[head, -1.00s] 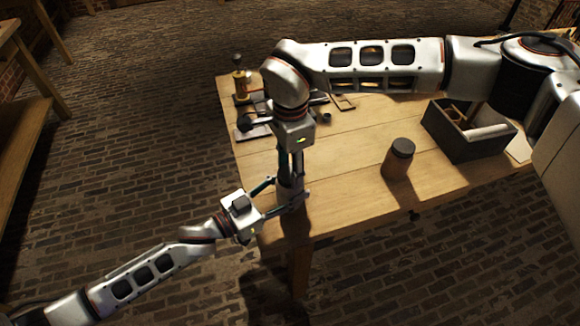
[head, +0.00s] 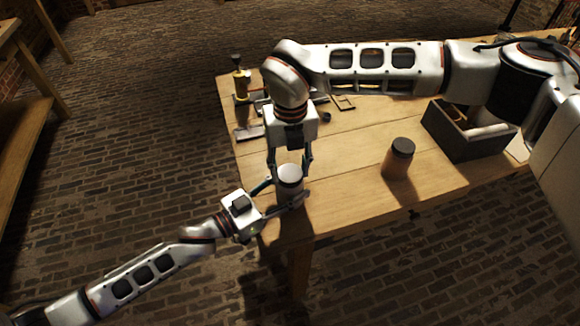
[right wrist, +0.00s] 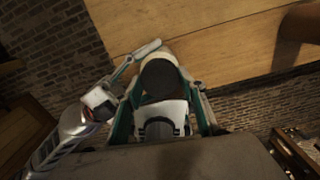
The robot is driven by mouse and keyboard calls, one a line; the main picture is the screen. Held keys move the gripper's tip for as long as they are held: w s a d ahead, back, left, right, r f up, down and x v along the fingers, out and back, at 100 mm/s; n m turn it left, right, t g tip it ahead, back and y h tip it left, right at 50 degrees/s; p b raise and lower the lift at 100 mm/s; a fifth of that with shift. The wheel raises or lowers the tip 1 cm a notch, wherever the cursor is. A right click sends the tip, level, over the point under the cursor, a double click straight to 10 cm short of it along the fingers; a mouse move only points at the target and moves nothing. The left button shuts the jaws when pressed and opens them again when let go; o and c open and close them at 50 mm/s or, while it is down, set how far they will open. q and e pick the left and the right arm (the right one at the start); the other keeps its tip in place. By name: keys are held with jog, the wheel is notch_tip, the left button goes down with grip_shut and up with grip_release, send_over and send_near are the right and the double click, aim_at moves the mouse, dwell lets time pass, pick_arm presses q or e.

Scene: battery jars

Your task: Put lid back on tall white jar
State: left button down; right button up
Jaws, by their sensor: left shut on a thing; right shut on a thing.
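The tall white jar (head: 289,190) stands upright near the front left corner of the table. It shows pale behind the lid in the right wrist view (right wrist: 158,57). My left gripper (head: 287,194) is shut around the jar's body from the left. The round lid (head: 290,173) is at the jar's mouth; it looks dark in the right wrist view (right wrist: 160,78). My right gripper (head: 290,177) points down from above, shut on the lid with a finger on each side. I cannot tell whether the lid is fully seated.
A brown jar with a dark lid (head: 398,160) stands at the middle right of the wooden table (head: 350,150). A dark grey box (head: 460,140) holds several items farther right.

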jog(key=m, duration=0.3)
jog(key=shift+m, duration=0.4)
jog(key=m, duration=0.4)
jog(key=shift+m, duration=0.3)
jog(key=o, duration=1.3)
notch_tip(320, 180, up, 12)
pick_arm(q)
jog(key=c, duration=1)
grip_release()
